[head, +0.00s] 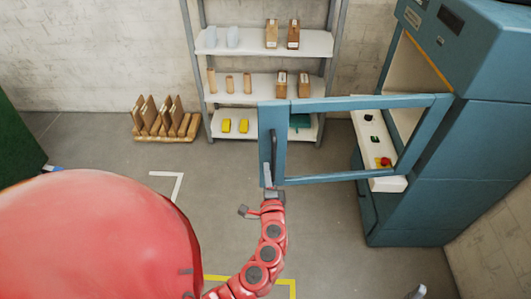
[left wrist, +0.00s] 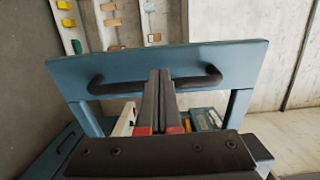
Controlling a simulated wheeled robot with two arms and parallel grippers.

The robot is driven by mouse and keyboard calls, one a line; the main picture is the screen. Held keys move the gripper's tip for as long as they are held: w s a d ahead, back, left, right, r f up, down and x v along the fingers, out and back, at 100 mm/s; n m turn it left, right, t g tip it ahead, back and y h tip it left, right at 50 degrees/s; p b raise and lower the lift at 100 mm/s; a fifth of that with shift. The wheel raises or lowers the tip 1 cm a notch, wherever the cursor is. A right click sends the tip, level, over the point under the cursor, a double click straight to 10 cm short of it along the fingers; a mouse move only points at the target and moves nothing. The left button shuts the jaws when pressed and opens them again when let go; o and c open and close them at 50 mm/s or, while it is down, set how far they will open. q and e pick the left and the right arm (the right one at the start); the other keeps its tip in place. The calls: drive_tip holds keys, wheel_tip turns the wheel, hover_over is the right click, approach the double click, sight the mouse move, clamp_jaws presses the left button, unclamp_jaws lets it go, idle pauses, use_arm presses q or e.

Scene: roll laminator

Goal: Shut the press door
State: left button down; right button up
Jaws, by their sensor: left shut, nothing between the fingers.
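The press door (head: 360,104), a blue frame with an open middle, stands swung out to the left from the blue press (head: 420,200). Its dark handle (head: 274,146) is on the free left side. My left gripper (head: 267,176) is shut and empty at the lower end of that side, by the handle. In the left wrist view the closed fingers (left wrist: 158,92) overlap the middle of the handle bar (left wrist: 198,82) on the door's blue panel (left wrist: 240,62). I cannot tell whether they touch it.
The press opening shows a white panel (head: 362,116) with a red knob (head: 383,162). A grey shelf (head: 262,86) with blocks and yellow items stands behind the door. A wooden rack (head: 165,137) sits on the floor at left. The floor left of the press is clear.

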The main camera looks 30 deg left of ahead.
sight(264, 151)
use_arm(q)
drive_tip(key=p+x, duration=0.1)
drive_tip(key=x, duration=0.3)
drive_tip(key=shift+w+r, duration=0.15)
drive_tip(key=shift+w+a+p, duration=0.35)
drive_tip(key=shift+a+p, duration=0.05)
drive_tip(key=shift+w+f, duration=0.1)
drive_tip(key=shift+f, duration=0.1)
drive_tip(key=shift+a, duration=0.15)
